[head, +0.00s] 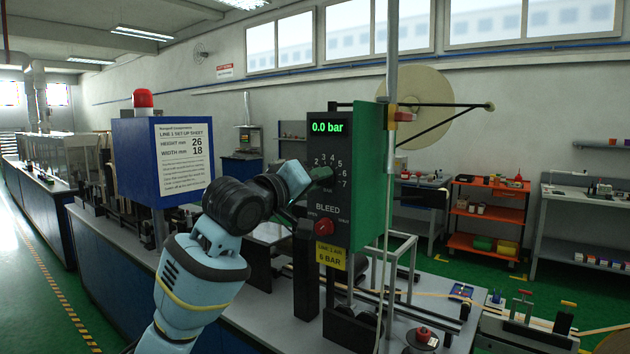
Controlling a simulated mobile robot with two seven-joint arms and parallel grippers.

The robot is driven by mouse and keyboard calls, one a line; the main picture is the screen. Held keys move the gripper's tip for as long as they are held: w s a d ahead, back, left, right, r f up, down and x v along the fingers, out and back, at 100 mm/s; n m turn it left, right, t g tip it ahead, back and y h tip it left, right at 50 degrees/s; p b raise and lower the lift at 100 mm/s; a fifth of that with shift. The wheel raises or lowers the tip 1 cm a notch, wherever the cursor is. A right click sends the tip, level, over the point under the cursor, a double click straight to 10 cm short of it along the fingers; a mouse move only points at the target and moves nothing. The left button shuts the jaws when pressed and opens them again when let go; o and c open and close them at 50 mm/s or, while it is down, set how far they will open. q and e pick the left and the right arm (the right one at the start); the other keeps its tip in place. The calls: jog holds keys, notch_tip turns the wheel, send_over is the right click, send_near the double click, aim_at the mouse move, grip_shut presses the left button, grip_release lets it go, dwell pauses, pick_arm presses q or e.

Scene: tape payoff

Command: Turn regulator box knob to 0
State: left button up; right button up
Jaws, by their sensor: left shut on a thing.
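The regulator box (347,205) is a tall dark panel with green sides, right of the picture's middle. Its green display (327,127) reads 0.0 bar. Below it is a dial with numbers, 2 to 7 readable, and a dark knob (326,174) at its centre. My left gripper (311,181) reaches in from the left and is shut on the knob; its fingers partly hide the knob and the low end of the scale. The knob's pointer cannot be made out. My right gripper is not in view.
Below the dial is a red BLEED knob (324,227), and under it a yellow 6 BAR label (331,256). A blue box (135,160) with a set-up sheet and red lamp stands left of my arm. A pole and a tape reel (428,100) stand right of the panel.

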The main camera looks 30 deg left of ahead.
pick_arm(q)
jog(key=shift+n, duration=0.3)
jog(key=o, duration=1)
jog(key=shift+c, duration=0.2)
jog(key=shift+s, duration=0.1)
jog(key=s, duration=0.7)
jog(key=shift+s+a+f, duration=0.2)
jog(key=shift+s+a, duration=0.05)
jog(key=shift+a, duration=0.15)
